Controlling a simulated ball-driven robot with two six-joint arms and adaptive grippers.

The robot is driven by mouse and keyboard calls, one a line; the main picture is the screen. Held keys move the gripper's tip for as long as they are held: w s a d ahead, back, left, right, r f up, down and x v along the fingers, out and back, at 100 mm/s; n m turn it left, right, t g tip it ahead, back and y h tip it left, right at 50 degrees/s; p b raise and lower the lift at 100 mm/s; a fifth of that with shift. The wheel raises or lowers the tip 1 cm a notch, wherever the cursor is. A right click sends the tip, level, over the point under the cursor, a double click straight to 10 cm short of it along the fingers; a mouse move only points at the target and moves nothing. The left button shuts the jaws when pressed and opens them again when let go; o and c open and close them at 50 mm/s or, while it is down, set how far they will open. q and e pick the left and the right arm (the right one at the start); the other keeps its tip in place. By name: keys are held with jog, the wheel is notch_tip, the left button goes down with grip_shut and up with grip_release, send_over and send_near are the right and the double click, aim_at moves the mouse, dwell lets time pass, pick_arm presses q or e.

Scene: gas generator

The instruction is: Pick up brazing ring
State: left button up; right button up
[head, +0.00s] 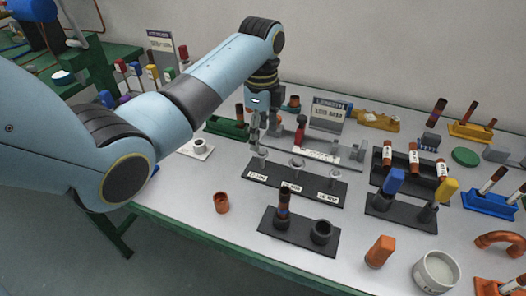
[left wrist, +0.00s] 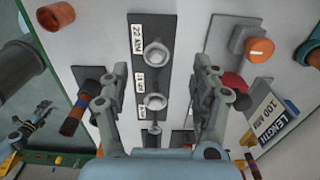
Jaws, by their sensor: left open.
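A black strip (head: 314,185) carries a row of three small grey posts with ring-like tops and size labels. The posts are a left one (head: 260,155), a middle one (head: 297,165) and a right one (head: 333,178). A thin brazing ring is too small to tell apart from these tops. My left gripper (head: 262,128) points down just above the left end of the strip. In the left wrist view, its fingers (left wrist: 157,72) are open and empty on either side of the strip (left wrist: 152,22), with the 22 MM post (left wrist: 156,53) beyond them. My right gripper is not in view.
A black base (head: 298,240) with a copper tube and a dark cup stands in front of the strip. A copper fitting (head: 222,203) stands at left. A grey fixture (head: 348,152) and the LENGTH sign (head: 329,114) are behind. Bare table lies around the copper fitting.

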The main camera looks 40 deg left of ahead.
aim_at(262, 150)
pick_arm(q)
jog(key=f, duration=0.3)
jog(key=shift+s+d+f, duration=0.2)
jog(key=shift+f, duration=0.35)
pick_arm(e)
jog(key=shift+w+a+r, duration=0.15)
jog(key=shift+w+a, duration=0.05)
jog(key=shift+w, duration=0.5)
pick_arm(q)
jog(key=shift+f, duration=0.25)
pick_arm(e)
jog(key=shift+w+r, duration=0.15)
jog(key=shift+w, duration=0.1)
pick_arm(q)
jog(key=shift+c, duration=0.5)
jog(key=c, duration=0.8)
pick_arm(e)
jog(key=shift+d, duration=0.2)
pick_arm(q)
jog(key=shift+o, duration=0.2)
